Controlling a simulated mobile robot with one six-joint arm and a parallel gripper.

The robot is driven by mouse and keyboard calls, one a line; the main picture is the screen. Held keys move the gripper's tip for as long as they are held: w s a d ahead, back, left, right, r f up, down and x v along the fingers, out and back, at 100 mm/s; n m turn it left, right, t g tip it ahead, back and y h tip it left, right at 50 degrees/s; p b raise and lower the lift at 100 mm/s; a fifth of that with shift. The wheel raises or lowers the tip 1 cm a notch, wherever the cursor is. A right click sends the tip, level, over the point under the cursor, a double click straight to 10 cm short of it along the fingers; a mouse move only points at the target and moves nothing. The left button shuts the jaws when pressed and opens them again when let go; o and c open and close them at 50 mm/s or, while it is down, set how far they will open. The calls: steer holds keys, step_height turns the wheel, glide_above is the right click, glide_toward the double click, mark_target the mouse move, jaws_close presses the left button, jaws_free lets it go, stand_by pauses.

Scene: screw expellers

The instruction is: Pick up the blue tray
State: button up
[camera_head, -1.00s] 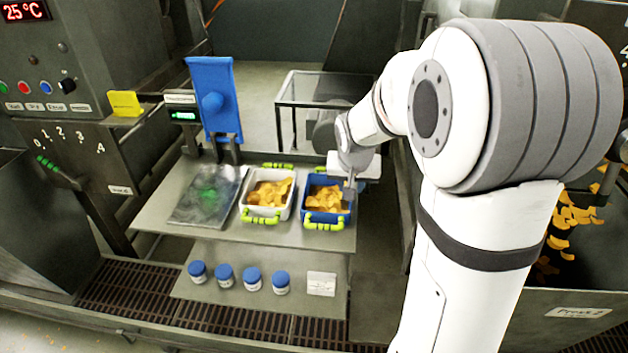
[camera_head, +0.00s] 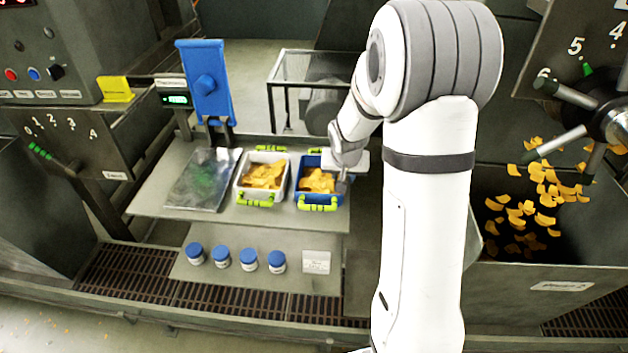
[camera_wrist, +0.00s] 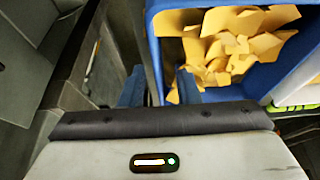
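The blue tray (camera_head: 299,187) holds yellow-orange chips and has yellow-green handles. It sits on the metal shelf, right of a white tray (camera_head: 240,187) with similar chips. My gripper (camera_head: 344,184) is at the tray's right side in the head view, pointing down. In the wrist view, the blue tray (camera_wrist: 159,45) fills the upper right. My gripper's two blue fingertips (camera_wrist: 160,88) are apart, one on either side of the tray's wall. I cannot tell whether they touch it. The lower finger ends are hidden behind the gripper body.
Several blue-lidded jars (camera_head: 221,257) stand on a lower shelf. A wire-framed stand (camera_head: 290,100) is behind the trays. A chip-filled hopper (camera_head: 520,225) is at right.

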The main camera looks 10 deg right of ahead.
steer(key=shift+c, duration=0.6)
jaws_close()
steer(key=shift+r, duration=0.15)
